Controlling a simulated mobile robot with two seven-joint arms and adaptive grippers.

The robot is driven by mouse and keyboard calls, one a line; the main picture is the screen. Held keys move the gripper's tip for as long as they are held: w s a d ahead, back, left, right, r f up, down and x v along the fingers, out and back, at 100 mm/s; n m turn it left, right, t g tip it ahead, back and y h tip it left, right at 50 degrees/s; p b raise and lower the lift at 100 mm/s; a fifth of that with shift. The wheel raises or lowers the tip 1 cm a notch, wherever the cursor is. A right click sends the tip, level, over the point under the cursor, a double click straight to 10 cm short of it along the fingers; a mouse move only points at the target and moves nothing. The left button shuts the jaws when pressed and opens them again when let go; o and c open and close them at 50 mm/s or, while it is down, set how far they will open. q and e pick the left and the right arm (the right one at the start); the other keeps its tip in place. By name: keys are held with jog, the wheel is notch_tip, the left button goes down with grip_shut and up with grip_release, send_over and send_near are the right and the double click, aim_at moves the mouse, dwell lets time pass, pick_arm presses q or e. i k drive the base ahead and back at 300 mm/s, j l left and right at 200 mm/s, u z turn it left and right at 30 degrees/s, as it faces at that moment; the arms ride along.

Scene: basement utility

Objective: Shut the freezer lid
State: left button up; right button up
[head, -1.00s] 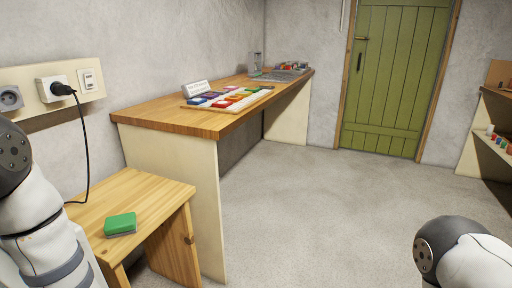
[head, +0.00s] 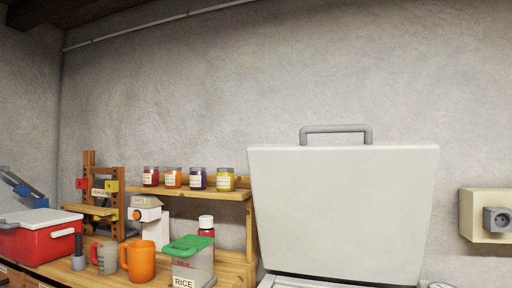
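The freezer lid (head: 342,215) is a large white panel in the right half of the head view. It stands raised, nearly upright, in front of the grey wall. A grey bar handle (head: 336,130) runs along its top edge. A strip of the freezer's white body (head: 330,282) shows under the lid at the bottom edge of the view; the rest is out of frame. Neither of my grippers shows in the head view.
Left of the lid, a wooden bench (head: 235,270) holds a rice container (head: 190,262), an orange mug (head: 138,260) and a red cooler (head: 40,238). A shelf (head: 195,191) carries several jars. A wall socket (head: 488,216) is at right.

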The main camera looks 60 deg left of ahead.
aim_at(362, 212)
jog(key=j+u, duration=0.2)
jog(key=u, duration=1)
